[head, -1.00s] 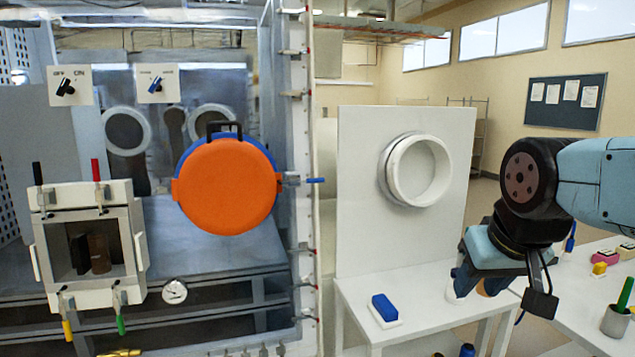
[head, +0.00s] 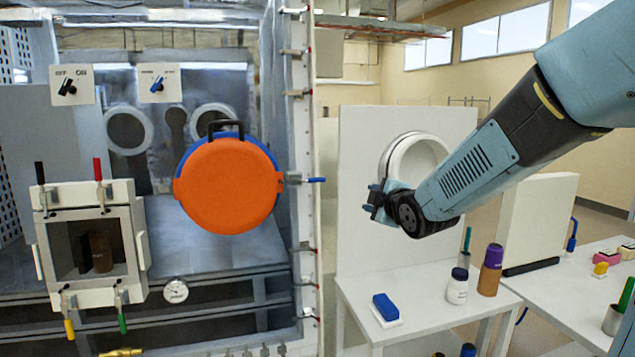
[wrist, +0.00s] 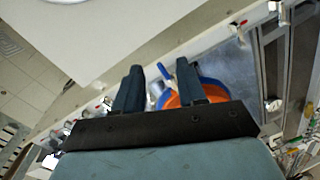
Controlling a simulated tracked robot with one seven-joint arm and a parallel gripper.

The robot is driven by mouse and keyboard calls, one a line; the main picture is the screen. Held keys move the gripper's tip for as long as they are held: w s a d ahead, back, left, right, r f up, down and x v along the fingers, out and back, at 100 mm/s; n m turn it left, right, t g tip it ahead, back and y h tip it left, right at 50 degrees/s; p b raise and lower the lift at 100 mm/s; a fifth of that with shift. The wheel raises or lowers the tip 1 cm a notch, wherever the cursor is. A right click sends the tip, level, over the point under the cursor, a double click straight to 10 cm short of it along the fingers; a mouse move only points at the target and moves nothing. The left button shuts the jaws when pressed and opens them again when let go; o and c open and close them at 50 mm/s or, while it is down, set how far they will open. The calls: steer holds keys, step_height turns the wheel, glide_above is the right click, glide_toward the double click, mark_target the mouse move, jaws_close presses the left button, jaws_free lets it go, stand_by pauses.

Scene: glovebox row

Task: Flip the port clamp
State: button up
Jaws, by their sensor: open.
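The round orange port cover (head: 228,187) with a blue rim hangs on the glovebox front in the head view. A grey clamp with a blue lever (head: 316,180) sits at its right edge, the lever pointing right, roughly level. My gripper (head: 372,203) is to the right of the lever, apart from it, in front of the white panel. In the wrist view my gripper (wrist: 160,75) is open and empty. Beyond its fingers the orange cover (wrist: 172,102) shows partly, with a blue lever (wrist: 165,72) between the fingertips in the picture.
A white panel (head: 355,140) with a round port ring stands behind my arm. The white table (head: 420,315) holds a blue block (head: 384,306), a white bottle (head: 457,287) and a purple-capped bottle (head: 490,270). The glovebox frame post (head: 301,100) stands beside the cover.

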mark_target(317, 181)
steer(key=w+a+n+y, duration=0.1)
steer(key=w+a+n, duration=0.1)
steer(key=w+a, duration=0.2)
steer(key=w+a+n+t+y, duration=0.1)
steer(key=w+a+n+y, duration=0.1)
steer(key=w+a, duration=0.3)
steer(key=w+a+n+y, duration=0.1)
steer(key=w+a+n, duration=0.1)
steer(key=w+a, duration=0.2)
steer(key=shift+w+a+r+n+t+y, duration=0.1)
steer(key=shift+w+a+n+t+y, duration=0.1)
steer(key=shift+w, duration=0.5)
steer(key=shift+w+a+r+n+t+y, duration=0.1)
steer(key=shift+w+n, duration=0.1)
steer(key=shift+w, duration=0.45)
steer(key=shift+f, duration=0.1)
jaws_close()
